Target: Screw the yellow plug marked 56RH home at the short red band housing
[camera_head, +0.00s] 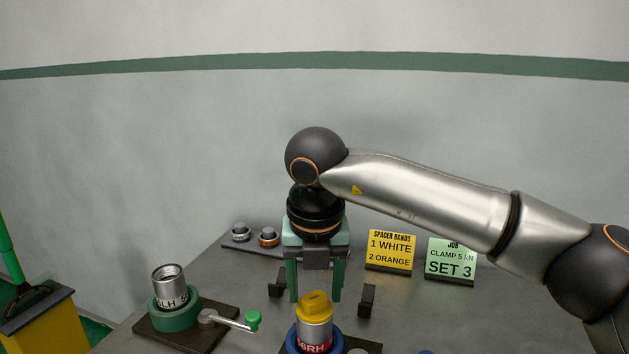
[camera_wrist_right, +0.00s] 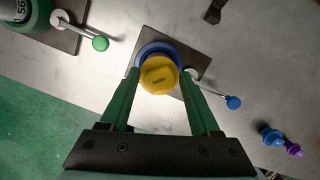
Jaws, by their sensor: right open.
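A blue vise ring surrounds the housing's base. In the wrist view the plug (camera_wrist_right: 159,76) is seen from above inside the blue ring (camera_wrist_right: 143,59); its small lettering is hard to read. My right gripper (camera_head: 316,297) points down above the plug, its green fingers open. In the wrist view the fingers (camera_wrist_right: 160,75) lie either side of the plug, with gaps. How deep the plug sits cannot be told. My left gripper is out of view.
A green-ringed vise (camera_head: 174,317) holds an open metal housing at left, its green-knobbed handle pointing right. The blue-knobbed handle (camera_wrist_right: 232,102) projects beside the near vise. Signs (camera_head: 390,252) and small caps (camera_head: 268,237) stand behind. Dark blocks (camera_head: 367,300) flank the gripper.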

